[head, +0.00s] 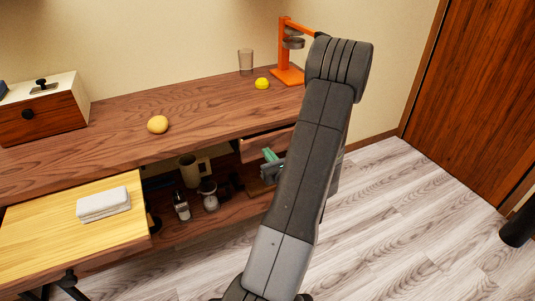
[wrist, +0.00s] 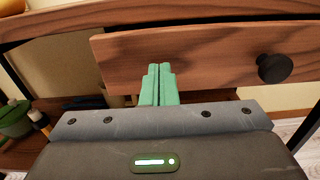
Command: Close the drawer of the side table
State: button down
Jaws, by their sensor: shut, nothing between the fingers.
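The side table (head: 215,118) is a long dark wooden desk in the head view. Its drawer (head: 258,147) is under the right end of the top and stands partly out, with a strip of its inside showing. In the wrist view the brown drawer front (wrist: 210,55) fills the upper middle, with a round black knob (wrist: 275,68) on its right. My gripper (wrist: 160,68) is shut and empty. Its green fingertips are in front of the lower left of the drawer front, left of the knob; I cannot tell whether they touch. My gripper shows partly in the head view (head: 269,155), behind my arm.
A glass (head: 245,62), a yellow ball (head: 262,84), an orange stand (head: 286,70), a potato-like item (head: 157,125) and a wooden box (head: 45,112) stand on the top. A lower shelf (head: 180,232) holds several items.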

jog(key=shift+w+a, duration=0.2)
jog(key=shift+w, duration=0.25)
